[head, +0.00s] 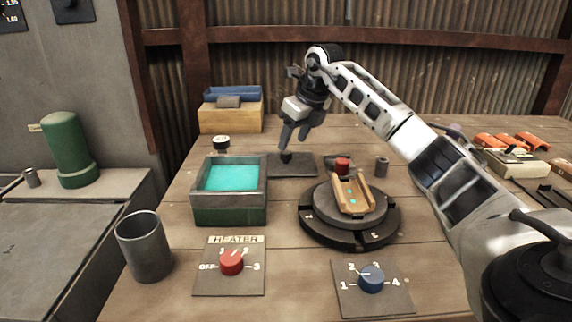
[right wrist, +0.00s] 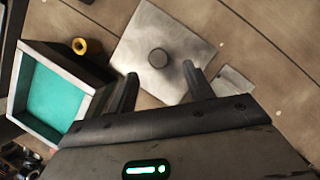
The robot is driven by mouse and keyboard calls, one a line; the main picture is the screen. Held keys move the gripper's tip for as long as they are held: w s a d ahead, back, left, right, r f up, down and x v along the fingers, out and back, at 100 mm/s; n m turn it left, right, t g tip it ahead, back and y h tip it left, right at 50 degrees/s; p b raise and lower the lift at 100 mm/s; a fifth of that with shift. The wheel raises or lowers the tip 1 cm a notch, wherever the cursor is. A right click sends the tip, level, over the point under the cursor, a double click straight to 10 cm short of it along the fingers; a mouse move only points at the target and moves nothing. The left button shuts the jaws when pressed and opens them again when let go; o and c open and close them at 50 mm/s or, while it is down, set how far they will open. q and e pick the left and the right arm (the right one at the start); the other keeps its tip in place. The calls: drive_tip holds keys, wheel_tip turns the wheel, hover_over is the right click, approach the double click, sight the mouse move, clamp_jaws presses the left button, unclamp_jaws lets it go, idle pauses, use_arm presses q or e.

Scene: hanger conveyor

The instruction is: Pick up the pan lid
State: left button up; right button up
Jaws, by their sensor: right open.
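My right gripper (head: 294,138) is open and points down just above the knob. In the right wrist view the gripper's fingertips (right wrist: 160,72) stand on either side of the knob with nothing held. My left gripper is not in view.
The tank (head: 232,208) of teal liquid stands left of the lid. A round turntable (head: 350,237) with a wooden piece stands in front right. A small jar (head: 221,143) and a wooden box (head: 231,117) are at the back left. A grey cup (head: 145,248) stands front left.

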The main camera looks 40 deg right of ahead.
sight(287, 152)
drive_tip(key=x, duration=0.5)
drive_tip(key=shift+a, duration=0.1)
drive_tip(key=c, duration=1)
drive_tip(key=shift+r, duration=0.1)
